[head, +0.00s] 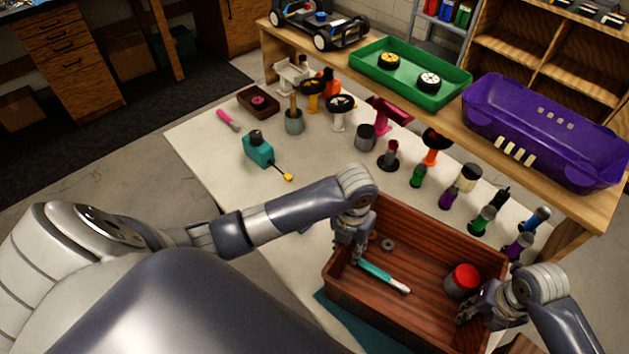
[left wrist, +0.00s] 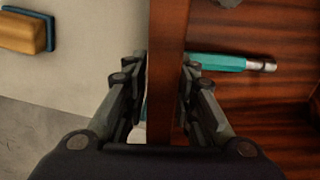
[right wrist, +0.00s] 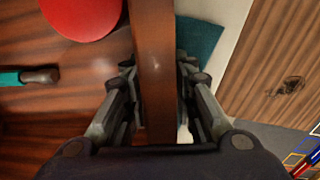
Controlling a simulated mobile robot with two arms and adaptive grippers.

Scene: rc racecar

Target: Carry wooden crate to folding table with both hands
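The wooden crate (head: 385,308) is a reddish-brown open box at the lower right of the head view. It holds a teal tool (head: 384,276), a red-topped can (head: 463,280) and a small grey ring. My left gripper (head: 351,248) has its fingers on either side of the crate's left wall, seen close in the left wrist view (left wrist: 167,70). My right gripper (head: 472,306) straddles the opposite wall, seen in the right wrist view (right wrist: 155,70). Both pairs of fingers look closed against the wood. A pale-topped table (head: 225,160) lies behind and left of the crate. The crate's underside is hidden.
The pale table carries a teal drill-like tool (head: 258,150), a pink-handled tool (head: 228,120) and several bottles and stands. A wooden bench behind holds a green tray (head: 410,88), a purple bin (head: 545,130) and a car chassis (head: 322,28). A teal mat (head: 345,318) shows beside the crate.

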